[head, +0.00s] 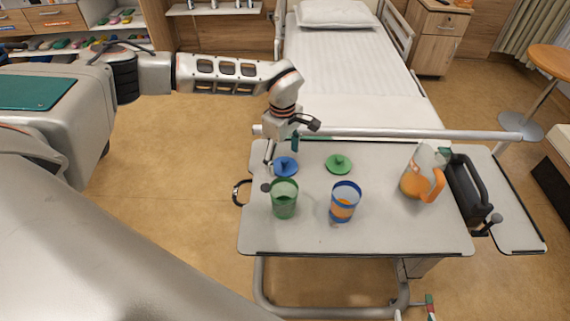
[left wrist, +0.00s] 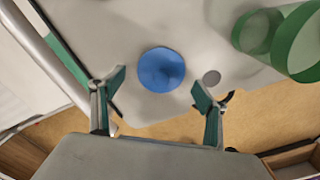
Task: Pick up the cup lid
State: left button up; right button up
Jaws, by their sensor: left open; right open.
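A blue cup lid (head: 286,167) with a small knob lies flat on the overbed table (head: 385,236), near its left back part. A green cup lid (head: 339,164) lies to its right. My left gripper (head: 282,153) is open above the blue lid. In the left wrist view, the blue lid (left wrist: 161,69) shows between and just beyond the spread green-padded fingers (left wrist: 159,89), with nothing held. A green cup (head: 284,199) and a blue-rimmed cup with orange contents (head: 344,203) stand in front of the lids. My right gripper is not in view.
A pitcher with an orange handle (head: 424,174) stands at the table's right, beside a dark fitting (head: 465,186). A small grey disc (left wrist: 211,77) lies near the green cup. The bed (head: 340,65) is behind the table. The table's front middle is clear.

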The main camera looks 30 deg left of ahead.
pick_arm(q)
jog(key=shift+f, duration=0.5)
pick_arm(e)
jog(key=shift+w+r, duration=0.15)
jog(key=shift+r, duration=0.15)
pick_arm(q)
jog(key=c, duration=0.9)
pick_arm(e)
jog(key=shift+d+f, duration=0.1)
jog(key=shift+f, duration=0.05)
jog(key=shift+f, duration=0.1)
pick_arm(q)
jog(key=shift+r, duration=0.15)
